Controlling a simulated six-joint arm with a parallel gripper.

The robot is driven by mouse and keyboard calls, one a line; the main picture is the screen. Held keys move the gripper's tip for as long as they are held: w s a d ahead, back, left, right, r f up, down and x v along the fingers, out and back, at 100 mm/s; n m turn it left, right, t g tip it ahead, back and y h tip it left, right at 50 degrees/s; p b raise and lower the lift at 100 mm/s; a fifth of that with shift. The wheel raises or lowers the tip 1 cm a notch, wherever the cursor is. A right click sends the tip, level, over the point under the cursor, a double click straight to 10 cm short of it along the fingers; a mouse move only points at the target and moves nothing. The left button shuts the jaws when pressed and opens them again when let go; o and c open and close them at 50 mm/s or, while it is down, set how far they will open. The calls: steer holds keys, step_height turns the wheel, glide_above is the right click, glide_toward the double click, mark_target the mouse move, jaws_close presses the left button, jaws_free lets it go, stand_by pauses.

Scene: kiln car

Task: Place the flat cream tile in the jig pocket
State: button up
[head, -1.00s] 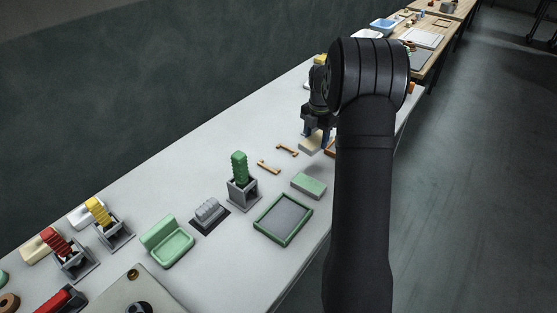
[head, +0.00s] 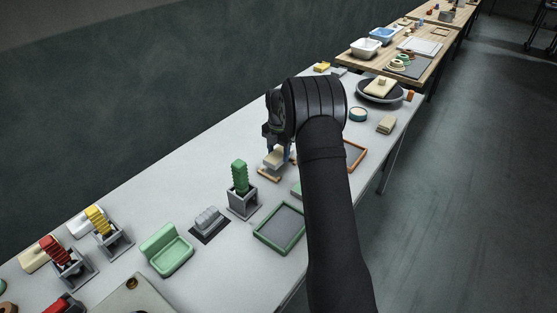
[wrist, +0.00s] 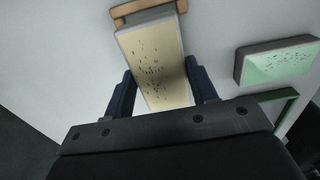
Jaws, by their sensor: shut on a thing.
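My gripper (head: 277,153) is shut on the flat cream tile (head: 274,160), with blue fingers on its two long sides. In the wrist view the cream tile (wrist: 150,62) is dark-speckled on its face, with a grey end edge, between the fingertips (wrist: 160,88). A tan bracket (head: 268,175) lies on the table just below the tile in the head view. In the wrist view a tan bracket (wrist: 125,10) shows past the tile's far end. The space by the brackets may be the jig pocket; tile and gripper hide most of it. Contact with the table is unclear.
A green speckled block (wrist: 278,62) lies right of the tile, partly hidden in the head view. A green-rimmed tray (head: 258,238) and a grey stand holding a green ribbed piece (head: 239,175) are nearby. An orange-rimmed frame (head: 361,157) is right of my arm.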

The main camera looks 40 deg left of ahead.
mark_target(279, 154)
steer(key=shift+f, duration=1.8)
steer(key=shift+f, duration=0.1)
steer(key=o, duration=1.2)
steer(key=shift+f, duration=0.1)
step_height(279, 154, up, 12)
steer(key=shift+r, duration=0.2)
steer(key=shift+f, duration=0.1)
steer(key=shift+f, duration=4.05)
steer(key=shift+f, duration=0.1)
